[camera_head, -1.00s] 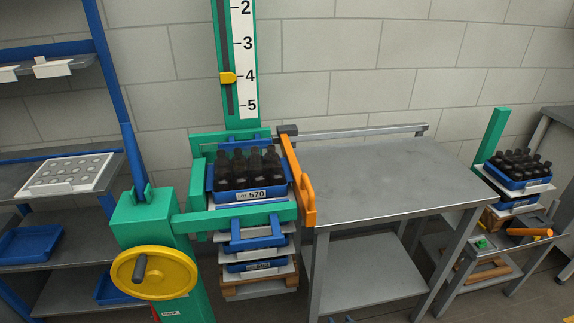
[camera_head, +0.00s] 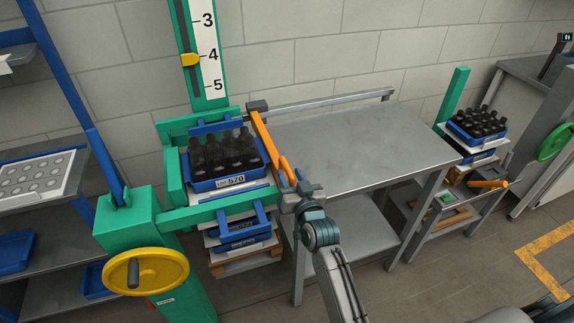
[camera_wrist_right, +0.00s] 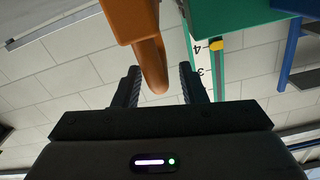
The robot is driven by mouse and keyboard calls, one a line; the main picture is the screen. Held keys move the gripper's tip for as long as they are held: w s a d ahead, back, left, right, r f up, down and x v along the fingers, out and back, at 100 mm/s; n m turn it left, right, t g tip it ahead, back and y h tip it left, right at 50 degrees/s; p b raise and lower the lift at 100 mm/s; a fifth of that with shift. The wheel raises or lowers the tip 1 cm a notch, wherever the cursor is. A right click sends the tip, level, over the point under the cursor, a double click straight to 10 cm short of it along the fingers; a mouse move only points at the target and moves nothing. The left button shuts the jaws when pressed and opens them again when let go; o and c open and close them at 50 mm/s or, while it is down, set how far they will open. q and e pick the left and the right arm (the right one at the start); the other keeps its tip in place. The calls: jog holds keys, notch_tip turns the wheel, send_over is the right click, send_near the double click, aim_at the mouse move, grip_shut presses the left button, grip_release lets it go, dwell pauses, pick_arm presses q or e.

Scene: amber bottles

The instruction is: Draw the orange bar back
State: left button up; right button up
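The orange bar (camera_head: 266,137) runs along the right side of the green frame (camera_head: 172,182), between the crate of bottles and the steel table. My right gripper (camera_head: 296,187) is at the bar's near end. In the right wrist view the gripper (camera_wrist_right: 160,85) is open, with its fingers on either side of the bar's orange handle (camera_wrist_right: 151,65). A gap shows on the right of the handle; contact on the left cannot be told. A blue crate (camera_head: 228,182) of dark bottles (camera_head: 222,153) stands inside the frame. My left gripper is out of view.
The steel table (camera_head: 350,150) is bare. A yellow handwheel (camera_head: 165,270) is at the front left. More crates sit stacked below the bottles. A second crate of bottles (camera_head: 478,124) stands at the right. A shelf with a white holed tray (camera_head: 38,172) is at the left.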

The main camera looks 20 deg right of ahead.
jog(key=shift+w+p, duration=0.3)
jog(key=shift+w, duration=1.1)
jog(key=shift+c, duration=0.2)
grip_shut()
jog(key=shift+d, duration=0.1)
